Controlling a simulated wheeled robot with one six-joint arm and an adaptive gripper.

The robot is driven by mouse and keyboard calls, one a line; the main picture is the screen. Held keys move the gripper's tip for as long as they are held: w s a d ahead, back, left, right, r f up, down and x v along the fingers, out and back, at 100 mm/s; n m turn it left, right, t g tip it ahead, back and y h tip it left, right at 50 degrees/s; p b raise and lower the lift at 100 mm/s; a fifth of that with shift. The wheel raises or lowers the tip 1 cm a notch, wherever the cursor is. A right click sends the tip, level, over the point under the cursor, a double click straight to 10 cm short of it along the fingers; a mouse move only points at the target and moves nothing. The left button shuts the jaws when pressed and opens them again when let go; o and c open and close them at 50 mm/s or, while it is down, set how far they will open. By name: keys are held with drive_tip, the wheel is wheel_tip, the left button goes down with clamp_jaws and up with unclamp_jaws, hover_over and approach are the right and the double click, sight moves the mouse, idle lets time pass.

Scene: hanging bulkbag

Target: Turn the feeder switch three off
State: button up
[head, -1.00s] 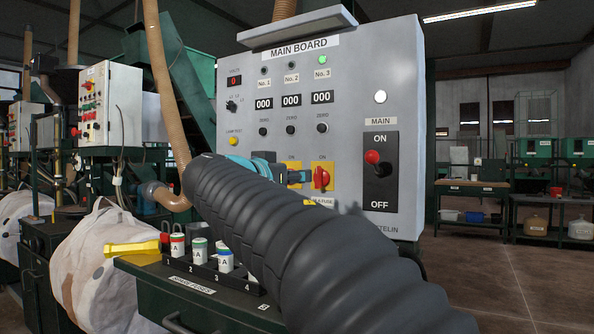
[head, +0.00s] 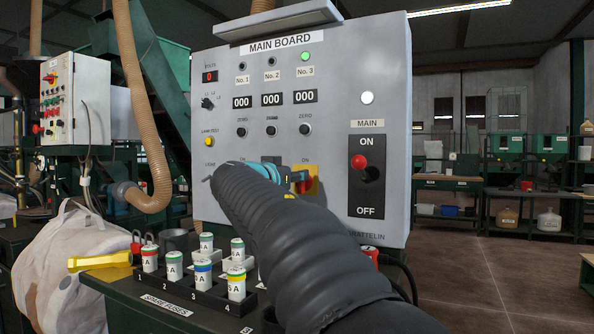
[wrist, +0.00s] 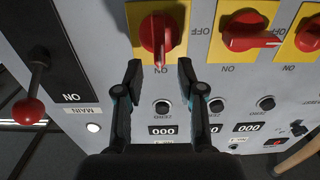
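Feeder switch three is a red rotary knob on a yellow plate (head: 312,174), partly hidden behind my gripper (head: 299,178) in the head view. In the wrist view, where the board appears upside down, the switch three knob (wrist: 157,32) has its handle pointing down towards its ON label. Its OFF label (wrist: 203,30) is on the right. My gripper (wrist: 160,72) is open and empty. Its two fingertips appear on either side of the handle's end; I cannot tell how deep they reach. The No. 3 lamp (head: 306,57) glows green.
In the wrist view, the neighbouring switch (wrist: 252,34) has its handle pointing right towards OFF. The red-balled MAIN lever (head: 360,162) is raised towards ON. Below the board, several spare fuses stand in a black rack (head: 150,279) beside a yellow tool (head: 100,261).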

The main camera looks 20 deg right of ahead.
drive_tip(key=shift+x, duration=1.1)
clamp_jaws()
drive_tip(key=shift+n, duration=0.3)
drive_tip(key=n, duration=0.5)
drive_tip(key=w+a+f+n, duration=0.1)
drive_tip(key=n, duration=0.5)
drive_tip(key=f+n+b, duration=0.1)
drive_tip(key=n, duration=0.5)
drive_tip(key=shift+w+a+f, duration=0.15)
drive_tip(key=shift+w+a, duration=0.05)
drive_tip(key=shift+w, duration=0.2)
drive_tip(key=shift+n, duration=0.3)
